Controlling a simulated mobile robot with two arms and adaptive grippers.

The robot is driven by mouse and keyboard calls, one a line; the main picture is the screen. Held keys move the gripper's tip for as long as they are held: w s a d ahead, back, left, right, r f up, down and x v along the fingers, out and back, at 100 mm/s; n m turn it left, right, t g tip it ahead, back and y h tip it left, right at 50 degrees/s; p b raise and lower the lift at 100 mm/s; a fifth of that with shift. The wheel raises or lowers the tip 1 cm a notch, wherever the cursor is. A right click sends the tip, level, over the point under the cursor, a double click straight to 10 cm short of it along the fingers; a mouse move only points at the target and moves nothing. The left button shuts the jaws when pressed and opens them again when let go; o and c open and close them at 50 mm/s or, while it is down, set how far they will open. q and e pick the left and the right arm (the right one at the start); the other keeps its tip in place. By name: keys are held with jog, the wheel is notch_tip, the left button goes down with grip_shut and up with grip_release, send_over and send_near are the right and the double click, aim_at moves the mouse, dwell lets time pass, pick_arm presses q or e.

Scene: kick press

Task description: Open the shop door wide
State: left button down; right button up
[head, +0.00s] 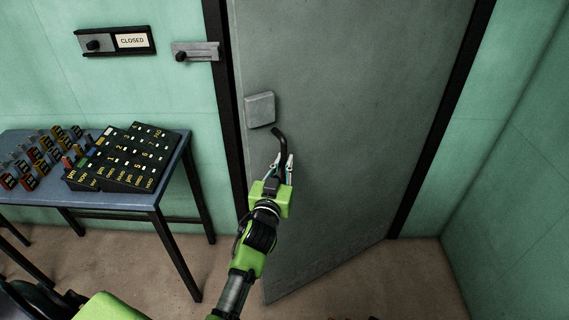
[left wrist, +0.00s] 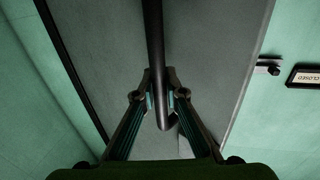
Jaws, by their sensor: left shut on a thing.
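The grey shop door (head: 345,120) stands ajar, its left edge swung out from the black frame (head: 218,60) toward me. Its bottom edge slants across the floor. A dark curved handle (head: 281,140) sticks out below a square grey plate (head: 260,109) near the door's left edge. My left gripper (head: 283,168) is shut on the handle's lower part. In the left wrist view the handle (left wrist: 154,50) runs down between the fingers of my left gripper (left wrist: 163,100), with the door (left wrist: 215,60) behind. My right gripper is not in view.
A blue table (head: 120,198) at the left holds a black rack (head: 125,158) and several small coloured pieces. A grey latch (head: 197,52) and a CLOSED sign (head: 131,41) are on the green wall. Bare brown floor (head: 225,275) lies before the door.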

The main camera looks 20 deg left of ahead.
pick_arm(q)
jog(key=c, duration=2.1)
grip_release()
jog(key=shift+a, duration=0.1)
jog(key=shift+s, duration=0.1)
jog(key=v, duration=0.7)
jog(key=shift+s, duration=0.2)
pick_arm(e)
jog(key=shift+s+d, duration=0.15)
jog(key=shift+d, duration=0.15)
